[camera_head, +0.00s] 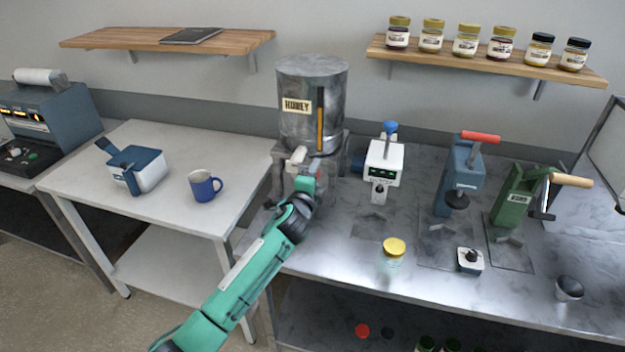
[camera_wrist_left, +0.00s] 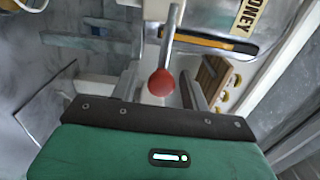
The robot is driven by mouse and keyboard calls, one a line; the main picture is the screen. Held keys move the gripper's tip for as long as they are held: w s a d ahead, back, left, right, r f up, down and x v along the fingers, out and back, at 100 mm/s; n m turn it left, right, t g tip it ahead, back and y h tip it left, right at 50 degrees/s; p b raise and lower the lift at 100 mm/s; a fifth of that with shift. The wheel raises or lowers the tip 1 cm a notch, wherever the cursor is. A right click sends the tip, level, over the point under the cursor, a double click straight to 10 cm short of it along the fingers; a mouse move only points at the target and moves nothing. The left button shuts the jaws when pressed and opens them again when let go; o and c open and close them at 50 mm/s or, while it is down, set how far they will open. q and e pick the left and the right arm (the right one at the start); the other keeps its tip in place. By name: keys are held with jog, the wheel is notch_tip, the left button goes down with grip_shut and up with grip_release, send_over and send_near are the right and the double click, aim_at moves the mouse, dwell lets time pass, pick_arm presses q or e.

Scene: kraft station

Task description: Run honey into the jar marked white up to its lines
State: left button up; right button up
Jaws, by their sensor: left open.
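The grey honey tank (camera_head: 298,128) stands at the left end of the marble counter, with a HONEY label and an upright amber level strip. My left gripper (camera_head: 302,170) is open at the tank's tap. In the left wrist view, a red-knobbed tap lever (camera_wrist_left: 162,82) shows between the spread fingers, which do not visibly close on it. A small jar with a yellow lid (camera_head: 394,247) stands on the counter to the right. I cannot make out a white mark or fill lines on any jar. My arm hides the space under the tap. My right gripper is out of view.
A white device with a blue knob (camera_head: 384,162), a blue press (camera_head: 458,180) and a green press (camera_head: 512,200) stand right of the tank. A small black-knobbed block (camera_head: 470,260) lies in front. A blue mug (camera_head: 204,186) is on the left table. Several jars line the wall shelf (camera_head: 480,64).

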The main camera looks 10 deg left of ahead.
pick_arm(q)
jog(key=s+b, duration=0.3)
jog(key=s, duration=1)
jog(key=shift+s+a+b, duration=0.25)
jog(key=shift+s+b, duration=0.15)
